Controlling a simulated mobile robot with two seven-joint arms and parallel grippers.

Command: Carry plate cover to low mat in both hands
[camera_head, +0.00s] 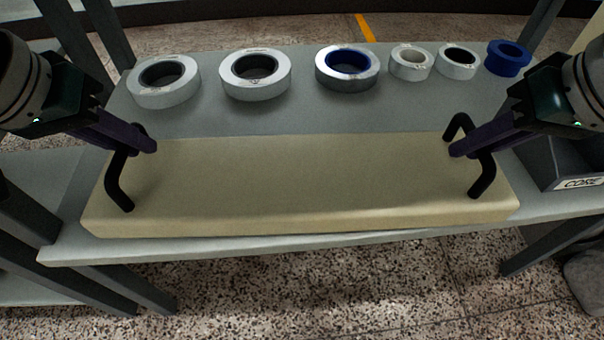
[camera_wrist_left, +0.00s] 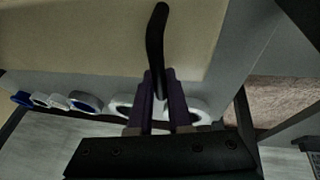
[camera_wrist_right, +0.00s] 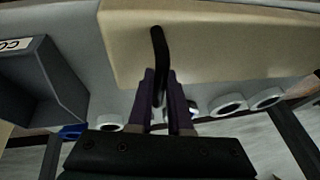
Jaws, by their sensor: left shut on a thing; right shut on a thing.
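The plate cover (camera_head: 300,185) is a long beige slab with a black bar handle at each end. It lies along the front of the grey table, or just above it; I cannot tell which. My left gripper (camera_head: 150,146) is shut on the left handle (camera_head: 118,178), which also shows between its fingers in the left wrist view (camera_wrist_left: 157,40). My right gripper (camera_head: 458,150) is shut on the right handle (camera_head: 484,176), also seen in the right wrist view (camera_wrist_right: 159,45). I cannot pick out the low mat in any view.
Several rings of tape stand in a row behind the cover, white ones such as the far left one (camera_head: 164,82) and a blue one (camera_head: 507,58) at the right. A grey bin labelled CORE (camera_head: 565,165) sits at the right. Speckled floor (camera_head: 330,290) lies in front.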

